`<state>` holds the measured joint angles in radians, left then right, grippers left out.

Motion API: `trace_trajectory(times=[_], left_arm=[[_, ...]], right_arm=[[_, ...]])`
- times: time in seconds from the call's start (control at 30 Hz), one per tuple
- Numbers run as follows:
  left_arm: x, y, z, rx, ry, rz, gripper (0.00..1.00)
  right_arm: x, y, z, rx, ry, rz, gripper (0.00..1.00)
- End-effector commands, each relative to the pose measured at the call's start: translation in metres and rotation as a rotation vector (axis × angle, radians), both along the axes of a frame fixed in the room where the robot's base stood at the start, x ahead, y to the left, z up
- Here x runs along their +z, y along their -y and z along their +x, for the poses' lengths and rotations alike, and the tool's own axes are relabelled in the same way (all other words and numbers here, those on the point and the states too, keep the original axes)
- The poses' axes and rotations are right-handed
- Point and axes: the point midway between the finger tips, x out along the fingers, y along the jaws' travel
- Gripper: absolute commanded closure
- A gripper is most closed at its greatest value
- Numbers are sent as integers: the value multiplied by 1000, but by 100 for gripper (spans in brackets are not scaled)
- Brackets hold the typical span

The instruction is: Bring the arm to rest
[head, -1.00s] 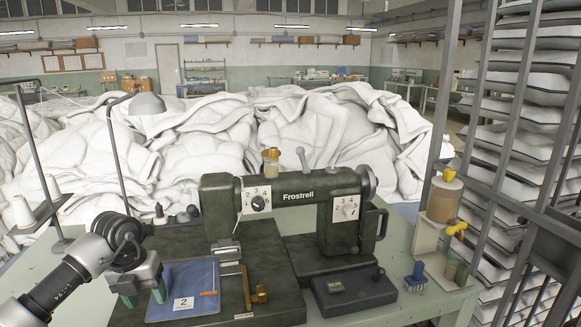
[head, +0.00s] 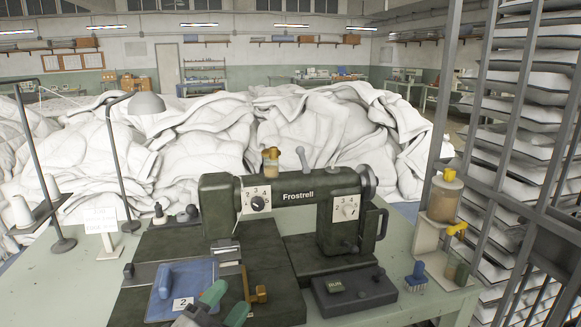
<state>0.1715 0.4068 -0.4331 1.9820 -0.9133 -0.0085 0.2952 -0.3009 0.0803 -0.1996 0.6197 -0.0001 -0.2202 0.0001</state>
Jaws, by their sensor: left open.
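My left gripper (head: 226,303) is at the bottom of the head view, just left of centre. Its two green-tipped fingers are spread, with nothing seen between them. It is in front of the lower right corner of a blue panel (head: 190,272) that bears a white "2" label (head: 183,303). A small blue piece (head: 164,281) stands out at the panel's left side. The dark green sewing machine (head: 290,215) stands behind and to the right of the gripper. Most of my left arm is below the picture. My right gripper is not in view.
The pale green table (head: 85,280) is bare at the left. A small sign (head: 103,222), thread stands and a lamp are at the back left. A blue brush (head: 416,277) and an oil dispenser (head: 443,205) stand at the right. White duvet heaps (head: 320,135) lie behind.

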Motion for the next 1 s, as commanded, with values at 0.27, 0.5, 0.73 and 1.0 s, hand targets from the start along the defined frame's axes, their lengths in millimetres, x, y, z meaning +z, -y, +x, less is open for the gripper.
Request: trace_trajectory(times=[0.27, 0.5, 0.73, 1.0], left_arm=[[-107, -87, -64, 537, -700, -437, 45], [-178, -104, -153, 746, -1219, -518, 45], [-205, -100, -224, 817, -1555, -510, 45], [-236, -94, -263, 839, -1776, -477, 45]], right_arm=[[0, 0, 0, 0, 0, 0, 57], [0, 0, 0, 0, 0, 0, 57], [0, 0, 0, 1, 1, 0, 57], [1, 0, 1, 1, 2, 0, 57]])
